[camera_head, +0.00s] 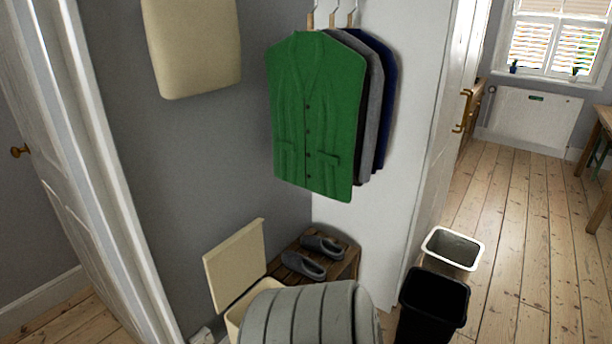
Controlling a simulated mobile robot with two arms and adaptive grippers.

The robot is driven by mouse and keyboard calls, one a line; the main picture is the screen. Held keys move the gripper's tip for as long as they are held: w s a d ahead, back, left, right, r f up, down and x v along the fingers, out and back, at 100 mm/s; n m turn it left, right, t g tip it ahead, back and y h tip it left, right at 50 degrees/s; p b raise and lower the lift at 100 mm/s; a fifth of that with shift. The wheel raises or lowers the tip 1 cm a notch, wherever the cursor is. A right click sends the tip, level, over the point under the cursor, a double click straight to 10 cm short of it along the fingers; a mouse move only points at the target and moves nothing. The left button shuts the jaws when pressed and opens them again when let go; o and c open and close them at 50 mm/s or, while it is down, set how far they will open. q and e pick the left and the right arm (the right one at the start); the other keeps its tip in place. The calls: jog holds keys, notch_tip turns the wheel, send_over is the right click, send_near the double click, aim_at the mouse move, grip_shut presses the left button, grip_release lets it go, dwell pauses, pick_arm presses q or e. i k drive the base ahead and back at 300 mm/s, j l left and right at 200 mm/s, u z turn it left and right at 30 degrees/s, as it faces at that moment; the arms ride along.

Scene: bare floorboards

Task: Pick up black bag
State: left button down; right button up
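A black open-topped container (433,303) stands on the floorboards at the bottom right, partly cut by the picture's lower edge. It is the only black thing on the floor that could match the black bag, but it looks like a bin and I cannot tell whether it is a bag or has one inside. Neither of my grippers shows in the head view.
A white-rimmed bin (453,247) stands behind it. A grey ribbed object (308,315) fills the bottom middle. Shoes (303,264) sit on a wooden rack, beside an open cream lid (236,265). A green cardigan (315,115) hangs above. Floor (515,215) at right is clear.

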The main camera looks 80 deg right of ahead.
aim_at(434, 305)
jog(key=z, duration=3.6)
